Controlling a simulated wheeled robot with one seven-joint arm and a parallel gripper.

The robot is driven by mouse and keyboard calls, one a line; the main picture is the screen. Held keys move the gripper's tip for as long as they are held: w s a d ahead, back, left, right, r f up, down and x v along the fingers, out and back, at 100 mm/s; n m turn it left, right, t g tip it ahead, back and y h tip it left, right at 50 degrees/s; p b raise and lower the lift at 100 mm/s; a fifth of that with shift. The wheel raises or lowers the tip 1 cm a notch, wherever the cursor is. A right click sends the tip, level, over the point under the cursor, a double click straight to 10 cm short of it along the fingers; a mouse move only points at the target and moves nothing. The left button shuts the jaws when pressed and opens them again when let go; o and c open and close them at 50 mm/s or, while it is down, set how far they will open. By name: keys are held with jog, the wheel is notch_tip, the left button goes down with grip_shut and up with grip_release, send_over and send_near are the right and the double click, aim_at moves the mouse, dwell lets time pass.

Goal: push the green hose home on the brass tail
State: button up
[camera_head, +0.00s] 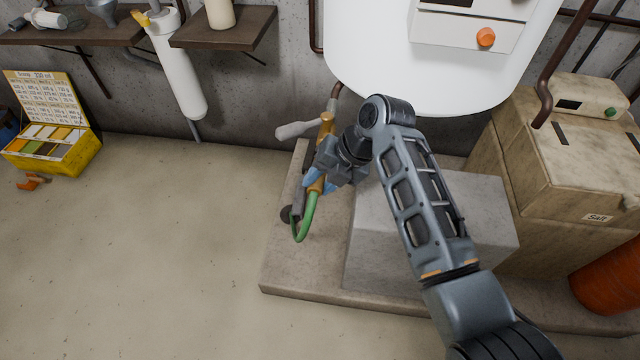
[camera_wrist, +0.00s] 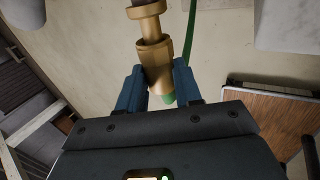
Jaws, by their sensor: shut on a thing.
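The green hose (camera_head: 305,222) hangs in a U-shaped loop below my gripper (camera_head: 320,182). In the wrist view, its green length (camera_wrist: 190,38) runs up on the right. Green also shows below a brass-coloured sleeve (camera_wrist: 155,65) between the blue fingers of my gripper (camera_wrist: 160,82). My gripper is shut on this sleeve at the hose end. The brass tail (camera_wrist: 150,28) is in line with the sleeve and appears to meet its collar. How far the hose is on the tail is hidden. In the head view, brass pipework (camera_head: 326,125) stands above my gripper.
A grey lever handle (camera_head: 298,130) sticks out left of the pipework. A grey block (camera_head: 420,245) stands on a low plinth (camera_head: 300,275). A white tank (camera_head: 385,60) hangs above, and a salt box (camera_head: 560,170) stands right. Open floor lies left.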

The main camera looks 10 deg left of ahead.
jog(key=shift+w+f, duration=0.1)
jog(key=shift+w, duration=0.15)
jog(key=shift+w+b, duration=0.35)
jog(key=shift+b, duration=0.2)
jog(key=shift+w+b, duration=0.45)
jog(key=shift+w, duration=0.05)
jog(key=o, duration=1.2)
jog(key=shift+c, duration=0.2)
jog(key=v, duration=0.8)
